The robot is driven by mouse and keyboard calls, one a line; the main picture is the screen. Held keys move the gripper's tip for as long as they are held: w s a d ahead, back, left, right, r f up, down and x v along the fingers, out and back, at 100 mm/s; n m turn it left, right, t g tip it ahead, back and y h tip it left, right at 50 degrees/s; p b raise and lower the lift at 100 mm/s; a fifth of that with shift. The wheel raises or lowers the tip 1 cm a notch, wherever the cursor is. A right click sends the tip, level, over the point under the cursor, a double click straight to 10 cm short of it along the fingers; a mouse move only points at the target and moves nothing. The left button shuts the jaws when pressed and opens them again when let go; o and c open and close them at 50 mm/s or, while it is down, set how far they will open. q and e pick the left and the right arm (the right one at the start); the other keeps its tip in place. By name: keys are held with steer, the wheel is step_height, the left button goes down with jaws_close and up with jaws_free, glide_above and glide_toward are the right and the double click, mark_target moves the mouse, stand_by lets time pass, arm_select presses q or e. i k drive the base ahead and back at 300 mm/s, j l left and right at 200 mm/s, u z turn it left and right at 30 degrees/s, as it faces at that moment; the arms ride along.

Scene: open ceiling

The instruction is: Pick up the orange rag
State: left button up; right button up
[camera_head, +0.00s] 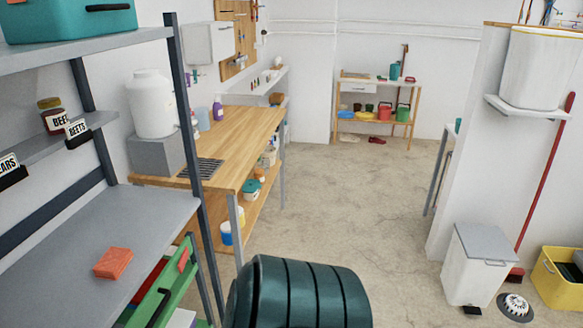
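An orange folded block-like piece (113,263), which looks like the orange rag, lies flat on the grey shelf (160,210) at the lower left. Nothing covers it, and bare shelf surface surrounds it. Neither of my grippers is in view.
Dark shelf posts (196,160) stand right of the rag. A dark green ribbed barrel-like object (300,293) fills the bottom middle. A wooden workbench (240,130) stands beyond the shelf. A white bin (474,268) and yellow crate (556,280) stand at right. The middle floor (345,200) is clear.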

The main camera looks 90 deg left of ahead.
mark_target(113, 264)
steer(key=u, duration=4)
